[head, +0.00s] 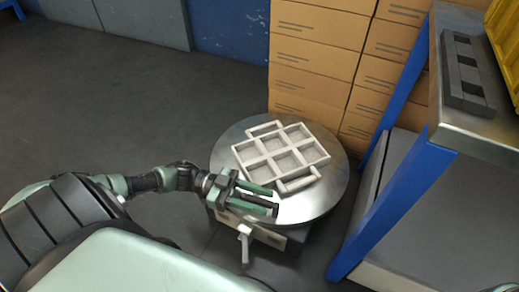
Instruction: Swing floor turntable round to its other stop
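The floor turntable (318,205) is a round grey metal disc on a low boxy base (270,237), in the middle of the head view. A pale divided tray (281,156) with several square compartments lies on it, turned at an angle. A white lever-like handle (245,243) sticks out at the front of the base. My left gripper (275,200) is over the near left part of the disc, close to the tray's near corner. Its fingers look apart, with nothing seen held between them. Whether it touches the disc cannot be told. My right gripper is not in view.
Stacked cardboard boxes (316,55) stand close behind the turntable. A blue-framed metal shelf (400,200) stands close on the right, with a dark slotted block (464,75) and a yellow crate (505,45) on top. The floor at the left (110,100) is clear.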

